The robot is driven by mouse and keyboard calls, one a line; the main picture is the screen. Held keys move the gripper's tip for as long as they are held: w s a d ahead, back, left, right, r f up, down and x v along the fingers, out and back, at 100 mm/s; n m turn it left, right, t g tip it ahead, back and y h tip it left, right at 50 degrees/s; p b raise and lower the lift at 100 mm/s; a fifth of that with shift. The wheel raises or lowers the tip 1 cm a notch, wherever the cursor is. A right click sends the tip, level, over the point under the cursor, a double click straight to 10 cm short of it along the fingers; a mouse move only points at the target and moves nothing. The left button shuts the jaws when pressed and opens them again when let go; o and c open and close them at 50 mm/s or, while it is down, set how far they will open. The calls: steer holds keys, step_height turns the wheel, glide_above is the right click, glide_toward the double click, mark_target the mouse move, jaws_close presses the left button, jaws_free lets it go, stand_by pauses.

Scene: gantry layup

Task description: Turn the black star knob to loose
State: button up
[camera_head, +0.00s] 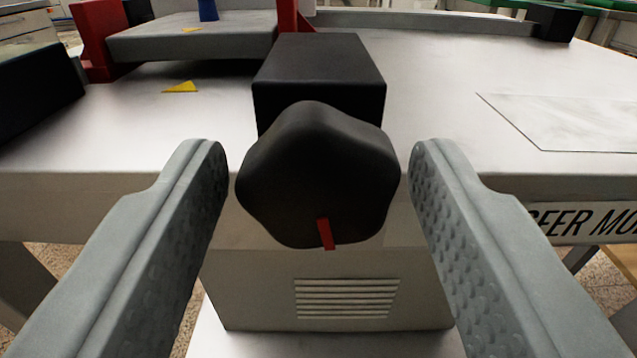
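The black star knob (318,172) faces me in the middle of the view, with rounded lobes. A red mark (325,234) on it points down, slightly right of its lower middle. Behind and above the knob is a black block (320,75) at the table's front edge. My gripper (320,160) is open, with one grey finger on each side of the knob. A narrow gap shows between each finger and the knob, so neither appears to touch it. Any loose or tight lettering is not visible.
A pale metal table (440,90) extends behind the knob. A grey box with vent slots (346,298) sits below it. A raised plate (190,44) with red brackets (98,38) stands back left, and a black block (35,90) sits at left. A pale sheet (570,120) lies at right.

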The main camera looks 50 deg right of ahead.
steer(key=c, duration=0.7)
